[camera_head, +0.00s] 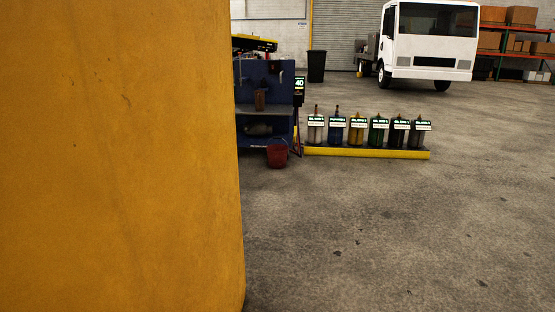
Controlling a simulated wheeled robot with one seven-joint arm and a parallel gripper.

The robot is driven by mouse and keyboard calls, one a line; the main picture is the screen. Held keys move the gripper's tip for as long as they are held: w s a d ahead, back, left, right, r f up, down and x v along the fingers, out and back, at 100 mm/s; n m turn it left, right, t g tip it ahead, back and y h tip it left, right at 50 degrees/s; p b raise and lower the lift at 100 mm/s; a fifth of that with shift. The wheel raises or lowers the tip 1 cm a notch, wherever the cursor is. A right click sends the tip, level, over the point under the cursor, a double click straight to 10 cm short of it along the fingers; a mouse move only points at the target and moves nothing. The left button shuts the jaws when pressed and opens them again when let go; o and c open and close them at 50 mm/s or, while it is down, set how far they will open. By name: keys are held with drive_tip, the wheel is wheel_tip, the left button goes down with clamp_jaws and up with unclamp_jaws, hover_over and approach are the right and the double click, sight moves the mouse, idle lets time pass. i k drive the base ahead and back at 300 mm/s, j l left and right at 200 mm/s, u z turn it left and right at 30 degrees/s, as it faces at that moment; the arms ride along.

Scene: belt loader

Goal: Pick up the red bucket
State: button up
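The red bucket (277,156) stands on the concrete floor near the middle of the picture, some way off. It is in front of the right end of a blue workbench (265,138). It looks upright and small at this distance. My gripper does not show in this view.
A large yellow surface (120,160) fills the left side, very close. A low yellow platform (370,152) with several labelled containers stands right of the bucket. Farther back are a dark bin (316,66), a white truck (432,42) and shelves of boxes. The floor (390,225) at right is clear.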

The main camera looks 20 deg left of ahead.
sight(276, 154)
drive_tip(key=i+u, duration=0.15)
drive_tip(key=i, duration=0.45)
drive_tip(key=i+l+u, duration=0.15)
drive_tip(key=i, duration=0.4)
drive_tip(key=i+l+u, duration=0.1)
drive_tip(key=i, duration=0.5)
drive_tip(key=i+u, duration=0.1)
drive_tip(key=i, duration=0.45)
drive_tip(key=i+u, duration=0.1)
drive_tip(key=i, duration=0.5)
drive_tip(key=i+l+u, duration=0.15)
drive_tip(key=i, duration=0.4)
drive_tip(key=i+l+u, duration=0.1)
drive_tip(key=i, duration=0.5)
drive_tip(key=i+u, duration=0.4)
drive_tip(key=i, duration=0.7)
drive_tip(key=i+j+z, duration=0.25)
drive_tip(key=i+z, duration=0.2)
drive_tip(key=i+j+z, duration=1.15)
drive_tip(key=j+z, duration=0.25)
drive_tip(key=j, duration=0.3)
